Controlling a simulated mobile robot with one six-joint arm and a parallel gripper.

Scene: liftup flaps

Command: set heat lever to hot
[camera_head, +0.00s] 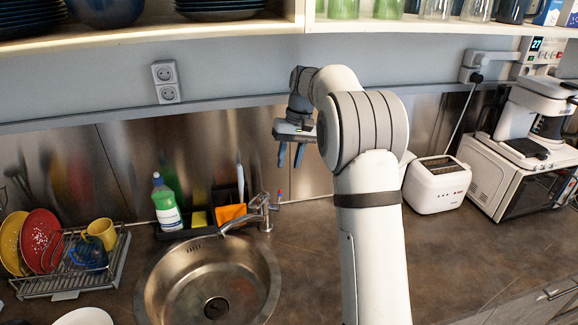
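A metal faucet (262,204) stands at the right rear rim of the sink (170,272), with its spout reaching left over the basin. A small lever with a reddish tip (279,194) shows at its upper right; its exact setting is too small to tell. My gripper (290,164) points down above the faucet, in front of the steel backsplash. Its two dark fingers are apart with nothing between them. It appears clear of the faucet and lever.
A caddy with a green bottle (166,204) and an orange cloth (230,212) stands behind the sink. A dish rack (70,275) is at left. A white toaster (436,184) and microwave (522,177) are at right. Shelves (200,33) hang above.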

